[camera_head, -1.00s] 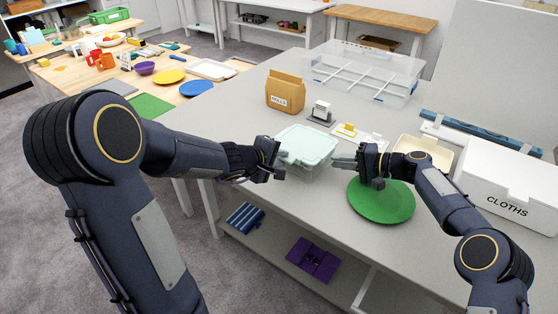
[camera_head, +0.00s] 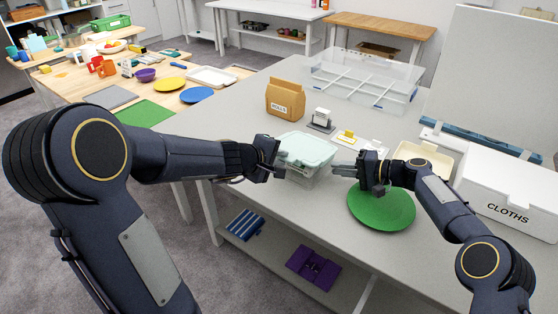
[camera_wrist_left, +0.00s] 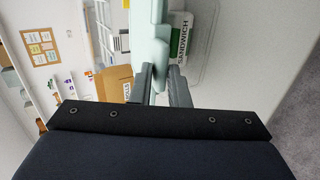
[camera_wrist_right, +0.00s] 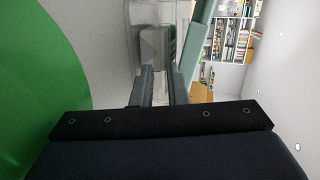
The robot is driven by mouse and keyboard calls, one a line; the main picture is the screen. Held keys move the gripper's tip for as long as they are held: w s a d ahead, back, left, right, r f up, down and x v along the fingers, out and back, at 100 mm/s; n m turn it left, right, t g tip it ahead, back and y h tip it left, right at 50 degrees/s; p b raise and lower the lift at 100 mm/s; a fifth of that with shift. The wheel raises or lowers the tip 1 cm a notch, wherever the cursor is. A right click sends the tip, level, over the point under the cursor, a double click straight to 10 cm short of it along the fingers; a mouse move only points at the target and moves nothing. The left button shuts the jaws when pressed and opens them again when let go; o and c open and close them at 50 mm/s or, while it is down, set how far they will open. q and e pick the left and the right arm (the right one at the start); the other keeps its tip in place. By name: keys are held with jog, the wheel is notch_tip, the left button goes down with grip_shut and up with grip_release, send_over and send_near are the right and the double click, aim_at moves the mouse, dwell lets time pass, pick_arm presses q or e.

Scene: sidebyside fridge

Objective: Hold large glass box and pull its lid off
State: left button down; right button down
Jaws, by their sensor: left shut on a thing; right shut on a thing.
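The clear glass box (camera_head: 312,178) stands on the grey table with its pale mint lid (camera_head: 306,148) on top. Fingers hide the exact contacts.
A green round plate (camera_head: 381,208) lies right beside the box, under my right gripper. A brown paper bag (camera_head: 285,99), a small label stand (camera_head: 321,120) and a clear divided bin (camera_head: 362,80) stand behind. A white "CLOTHS" box (camera_head: 510,195) is at right.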

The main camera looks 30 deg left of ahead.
pick_arm(q)
jog(key=shift+r, duration=0.15)
pick_arm(e)
jog(key=shift+f, duration=0.35)
